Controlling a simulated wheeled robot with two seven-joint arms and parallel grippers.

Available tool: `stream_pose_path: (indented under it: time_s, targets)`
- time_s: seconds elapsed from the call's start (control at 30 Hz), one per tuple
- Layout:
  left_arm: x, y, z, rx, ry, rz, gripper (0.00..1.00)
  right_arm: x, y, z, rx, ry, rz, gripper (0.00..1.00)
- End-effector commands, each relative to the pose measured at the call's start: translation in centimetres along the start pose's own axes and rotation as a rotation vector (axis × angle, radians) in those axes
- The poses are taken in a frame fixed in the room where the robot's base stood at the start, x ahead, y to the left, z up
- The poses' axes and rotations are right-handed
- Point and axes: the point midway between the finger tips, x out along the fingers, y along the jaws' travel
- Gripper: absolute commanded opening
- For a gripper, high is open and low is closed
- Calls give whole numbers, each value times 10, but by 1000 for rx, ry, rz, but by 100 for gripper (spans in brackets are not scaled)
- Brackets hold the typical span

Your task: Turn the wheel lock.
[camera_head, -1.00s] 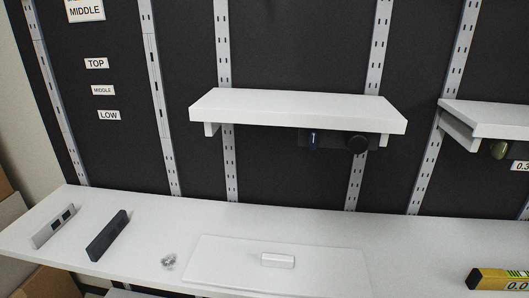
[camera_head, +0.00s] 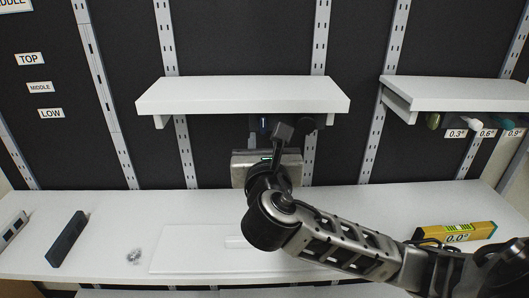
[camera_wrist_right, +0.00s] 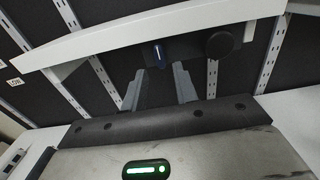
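My left gripper is not in view.
The middle shelf (camera_head: 243,95) overhangs the panel. On the counter (camera_head: 160,200) are a white board (camera_head: 185,255), a dark bar (camera_head: 66,240) and a yellow level (camera_head: 456,233). A right shelf (camera_head: 460,92) has several labelled knobs beneath.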

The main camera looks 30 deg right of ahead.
Motion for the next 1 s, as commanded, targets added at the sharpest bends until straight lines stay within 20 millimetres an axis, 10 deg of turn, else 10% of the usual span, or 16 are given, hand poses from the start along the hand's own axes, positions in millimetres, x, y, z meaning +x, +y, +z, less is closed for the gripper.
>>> stream_pose_path:
  time_s: [0.57, 0.67, 0.8, 1.0]
  targets:
    - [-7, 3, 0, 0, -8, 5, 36, 56, 0, 0, 3, 2, 1, 29]
    - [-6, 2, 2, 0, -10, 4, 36, 55, 0, 0, 3, 1, 1, 1]
    - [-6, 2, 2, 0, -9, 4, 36, 55, 0, -1, -4, 1, 2, 2]
    - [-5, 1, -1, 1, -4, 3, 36, 55, 0, 1, -451, -4, 0, 2]
